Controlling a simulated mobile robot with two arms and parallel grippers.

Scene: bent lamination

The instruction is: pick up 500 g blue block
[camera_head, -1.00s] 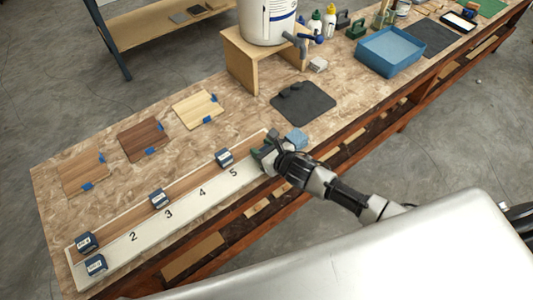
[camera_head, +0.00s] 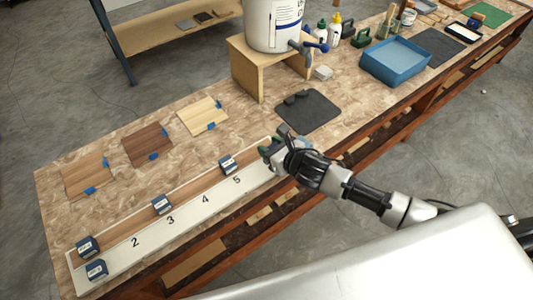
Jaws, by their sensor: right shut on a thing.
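My right gripper (camera_head: 274,149) is over the right end of the long white numbered board (camera_head: 190,213), past the number 5. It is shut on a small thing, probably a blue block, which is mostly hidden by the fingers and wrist. Several dark blue blocks with pale labels rest on the board: one near 5 (camera_head: 228,164), one near 3 (camera_head: 161,204), and two at the left end (camera_head: 87,246) (camera_head: 96,270). Their labels are too small to read. My left gripper is not in view.
Three wood samples with blue tape (camera_head: 148,144) lie behind the board. A dark mat (camera_head: 308,111) lies just beyond my right gripper. A wooden stand (camera_head: 246,72) with a white bucket (camera_head: 273,25) and a blue tray (camera_head: 395,62) are farther back.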

